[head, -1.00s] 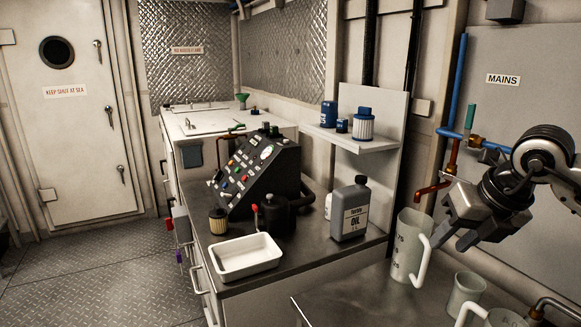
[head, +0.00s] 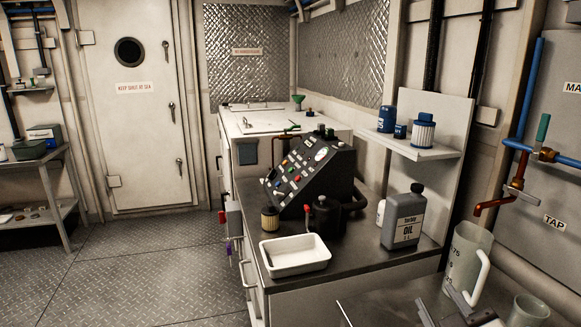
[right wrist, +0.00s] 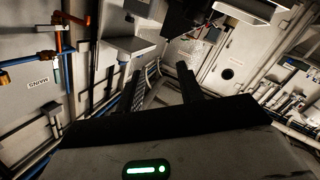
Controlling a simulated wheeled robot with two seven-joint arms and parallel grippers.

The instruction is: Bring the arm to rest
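My right gripper (head: 452,304) shows only in part at the bottom edge of the head view, low in front of the clear measuring jug (head: 463,262). In the right wrist view its two fingers (right wrist: 160,75) stand apart with nothing between them, so it is open and empty. The rest of my right arm is out of the head view. My left gripper is in neither view.
The counter holds a white tray (head: 296,254), a grey oil bottle (head: 403,217) and a black control panel (head: 311,172). A second cup (head: 528,311) stands right of the jug. A copper tap (head: 492,206) juts from the wall. The floor (head: 150,265) at left is clear.

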